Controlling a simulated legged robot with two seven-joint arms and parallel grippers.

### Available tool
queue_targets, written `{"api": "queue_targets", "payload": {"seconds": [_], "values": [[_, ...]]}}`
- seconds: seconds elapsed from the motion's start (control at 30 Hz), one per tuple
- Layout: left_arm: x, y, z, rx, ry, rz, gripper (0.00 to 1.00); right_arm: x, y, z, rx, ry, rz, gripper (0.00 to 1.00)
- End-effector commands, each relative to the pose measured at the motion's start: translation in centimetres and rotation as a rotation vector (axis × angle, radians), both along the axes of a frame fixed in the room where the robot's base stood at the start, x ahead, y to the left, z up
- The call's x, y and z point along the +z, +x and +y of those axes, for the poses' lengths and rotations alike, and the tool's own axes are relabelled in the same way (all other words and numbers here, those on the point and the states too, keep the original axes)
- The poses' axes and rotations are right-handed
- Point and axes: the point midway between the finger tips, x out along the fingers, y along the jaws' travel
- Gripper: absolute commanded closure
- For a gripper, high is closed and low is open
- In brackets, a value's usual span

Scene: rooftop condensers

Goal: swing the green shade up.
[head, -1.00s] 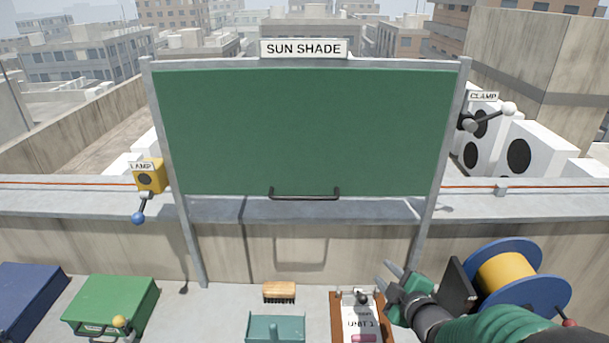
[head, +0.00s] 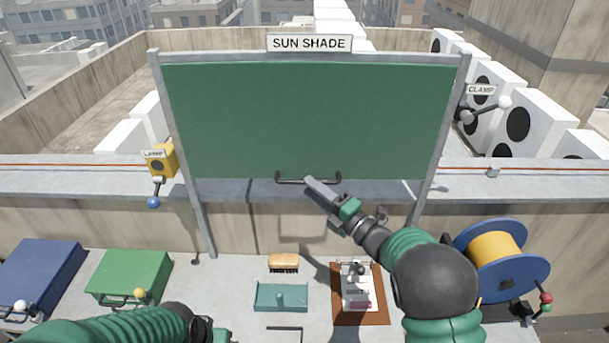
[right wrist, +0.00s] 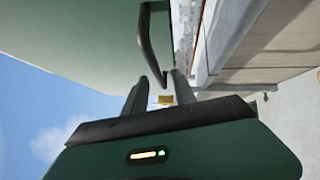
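The green shade (head: 310,115) hangs flat in a grey metal frame under a SUN SHADE sign. Its dark bar handle (head: 292,181) runs along the lower edge. My right gripper (head: 312,186) reaches up to the middle of the handle. In the right wrist view, its two fingers (right wrist: 159,88) stand apart, and the handle (right wrist: 150,50) runs toward the gap between them. I cannot tell whether they touch it. The shade (right wrist: 70,40) fills the upper left there. My left arm enters at the bottom left of the head view; its fingers are not clearly seen.
A yellow lamp box (head: 160,160) with a blue-knobbed lever is left of the frame, and a clamp lever (head: 485,109) is at right. A cable reel (head: 500,258), clipboard (head: 372,316), brush (head: 284,262), teal tray (head: 281,297), green box (head: 130,275) and blue box (head: 40,270) occupy the bench.

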Motion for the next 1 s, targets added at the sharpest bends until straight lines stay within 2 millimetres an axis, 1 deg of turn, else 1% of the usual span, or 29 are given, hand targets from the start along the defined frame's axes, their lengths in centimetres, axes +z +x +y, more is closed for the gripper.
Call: {"api": "queue_targets", "payload": {"seconds": [0.03, 0.1, 0.2, 0.5, 0.7, 0.77, 1.0], "values": [[0.7, 0.0, 0.0, 0.0, 0.0, 0.0, 0.64, 0.4, 0.6, 0.8, 0.003, 0.0, -0.001, 0.68], [1.0, 0.0, 0.0, 0.0, 0.0, 0.0, 0.64, 0.5, 1.5, 1.5, 0.001, 0.0, 0.0, 0.68], [1.2, 0.0, 0.0, 0.0, 0.0, 0.0, 0.64, 0.5, 2.1, 2.2, 0.0, -0.001, 0.001, 0.68], [1.2, 0.0, 0.0, 0.0, 0.0, 0.0, 0.64, 0.4, 2.4, 2.5, -0.001, 0.001, 0.001, 0.68], [1.2, 0.0, 0.0, 0.0, 0.0, 0.0, 0.64, 0.4, 2.4, 2.5, -0.001, 0.001, 0.001, 0.94], [1.2, 0.0, 0.0, 0.0, 0.0, 0.0, 0.64, 0.4, 2.4, 2.5, -0.001, 0.0, 0.001, 1.0], [1.2, 0.0, 0.0, 0.0, 0.0, 0.0, 0.64, 0.3, 2.4, 2.5, 0.0, 0.0, 0.003, 1.0]]}}
